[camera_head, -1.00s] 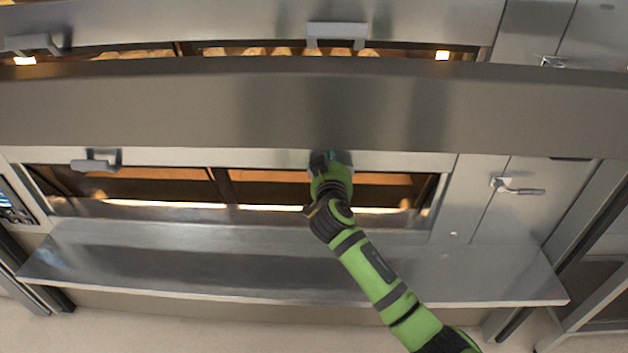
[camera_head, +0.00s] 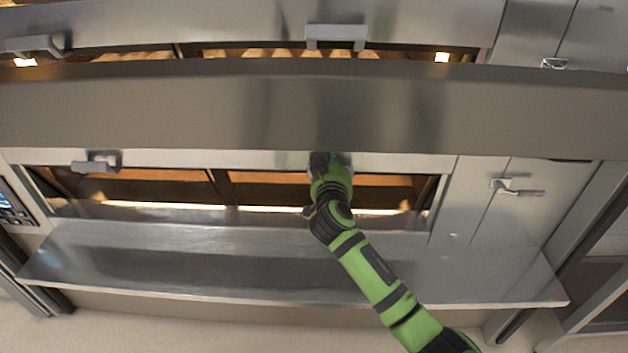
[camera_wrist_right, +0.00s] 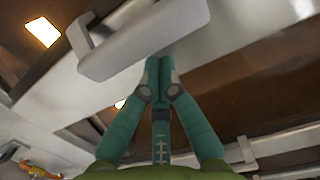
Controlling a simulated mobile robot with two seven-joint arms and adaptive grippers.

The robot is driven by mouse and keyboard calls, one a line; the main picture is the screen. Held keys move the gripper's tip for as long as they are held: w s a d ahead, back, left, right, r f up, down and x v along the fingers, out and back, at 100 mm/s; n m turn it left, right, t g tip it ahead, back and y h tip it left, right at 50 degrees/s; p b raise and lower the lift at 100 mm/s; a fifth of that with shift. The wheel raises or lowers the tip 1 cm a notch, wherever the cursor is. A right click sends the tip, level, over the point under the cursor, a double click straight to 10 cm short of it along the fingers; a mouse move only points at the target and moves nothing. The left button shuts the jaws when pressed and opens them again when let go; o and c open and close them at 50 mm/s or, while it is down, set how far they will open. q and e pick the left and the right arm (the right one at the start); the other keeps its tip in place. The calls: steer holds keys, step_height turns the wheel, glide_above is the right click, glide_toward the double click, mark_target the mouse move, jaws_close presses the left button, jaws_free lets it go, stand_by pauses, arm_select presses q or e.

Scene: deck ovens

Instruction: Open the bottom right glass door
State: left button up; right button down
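The bottom right glass door (camera_head: 270,188) is a wide, low oven window that looks closed, with a lit interior behind it. In the head view its handle is mostly hidden behind my right gripper (camera_head: 322,162). In the right wrist view a grey bar handle (camera_wrist_right: 150,38) fills the top middle. My right gripper's teal fingers (camera_wrist_right: 158,66) are together, with their tips close to the handle's lower edge. The bar does not lie between them, and I cannot tell whether they touch it. My left gripper is not in view.
A steel shelf (camera_head: 200,265) juts out below the door, under my right arm. A broad steel ledge (camera_head: 180,110) overhangs above. The bottom left door's handle (camera_head: 95,163) is at left. A side panel with a lever latch (camera_head: 517,190) is at right.

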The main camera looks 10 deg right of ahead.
steer(key=shift+s+f+b, duration=0.15)
steer(key=shift+f+b, duration=0.7)
steer(key=shift+s+f+b, duration=0.15)
steer(key=shift+f+b, duration=0.65)
steer(key=shift+f, duration=0.05)
steer(key=shift+w+f+b, duration=0.2)
steer(key=shift+f+b, duration=0.6)
steer(key=shift+f, duration=0.2)
steer(key=shift+r, duration=0.15)
steer(key=r+p+v, duration=0.1)
steer(key=p+v, duration=0.2)
steer(key=v, duration=0.4)
steer(key=shift+r, duration=0.2)
steer(key=shift+f, duration=0.1)
